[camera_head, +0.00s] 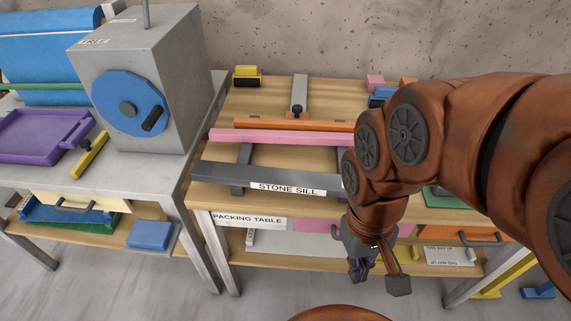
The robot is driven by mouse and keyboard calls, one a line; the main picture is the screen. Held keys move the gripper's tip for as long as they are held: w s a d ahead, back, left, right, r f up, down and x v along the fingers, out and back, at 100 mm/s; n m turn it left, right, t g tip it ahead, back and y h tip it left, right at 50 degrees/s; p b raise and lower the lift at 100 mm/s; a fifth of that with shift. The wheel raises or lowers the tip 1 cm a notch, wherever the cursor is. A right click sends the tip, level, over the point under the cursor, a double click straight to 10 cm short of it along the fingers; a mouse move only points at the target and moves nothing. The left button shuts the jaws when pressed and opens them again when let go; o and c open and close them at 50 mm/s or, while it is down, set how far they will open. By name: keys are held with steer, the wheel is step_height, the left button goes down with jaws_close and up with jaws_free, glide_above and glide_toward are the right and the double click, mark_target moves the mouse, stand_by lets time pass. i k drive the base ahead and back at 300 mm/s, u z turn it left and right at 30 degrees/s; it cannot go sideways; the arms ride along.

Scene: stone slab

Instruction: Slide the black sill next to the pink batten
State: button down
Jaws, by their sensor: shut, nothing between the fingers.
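The black sill (222,175) is a long dark bar labelled "STONE SILL", lying across the front part of the wooden packing table (268,93). The pink batten (270,137) is a long thin bar lying behind the sill, roughly parallel to it, with a gap of bare wood and dark rails between them. The right ends of both are hidden behind my arm. My gripper (362,268) is shut and empty, pointing down in front of the table's front edge, to the right of the sill's label.
An orange bar (290,123) and a grey piece with a black knob (299,98) lie behind the batten. A yellow and black block (246,76) is at the back left. A grey machine with a blue dial (130,104) stands left beside a purple tray (35,137). A lower shelf is below.

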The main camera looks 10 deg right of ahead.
mark_target(256, 177)
steer(key=u, duration=1.6)
steer(key=k, duration=0.9)
steer(key=z, duration=0.2)
